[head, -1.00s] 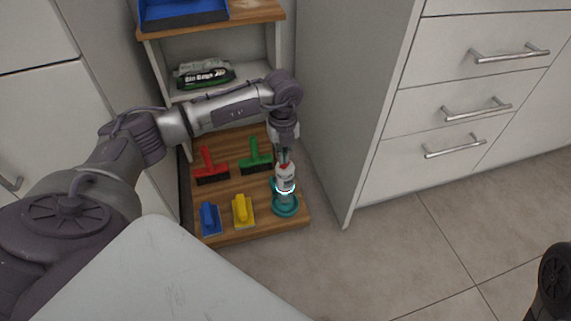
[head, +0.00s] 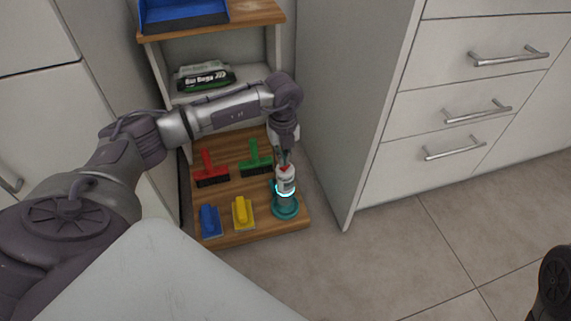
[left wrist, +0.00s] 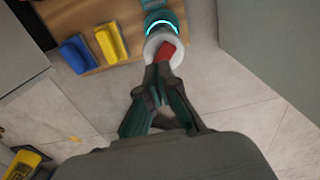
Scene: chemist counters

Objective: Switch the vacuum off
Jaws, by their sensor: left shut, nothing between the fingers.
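The vacuum (head: 285,182) is a small handheld one, white on top with a teal lower part and a glowing cyan ring. It stands upright in a teal base at the right front of the wooden bottom shelf. In the left wrist view, the vacuum (left wrist: 158,38) shows a red button (left wrist: 166,52) on its white top. My left gripper (left wrist: 160,72) is shut and empty, with its fingertips at the red button; I cannot tell if they touch it. In the head view, the left gripper (head: 284,156) points down onto the vacuum's top.
Red (head: 209,168) and green (head: 256,158) brushes, and blue (head: 209,220) and yellow (head: 243,212) tools, lie on the wooden shelf (head: 235,192) beside the vacuum. A cabinet side wall (head: 340,100) rises close on the right. Open floor (head: 400,260) lies in front.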

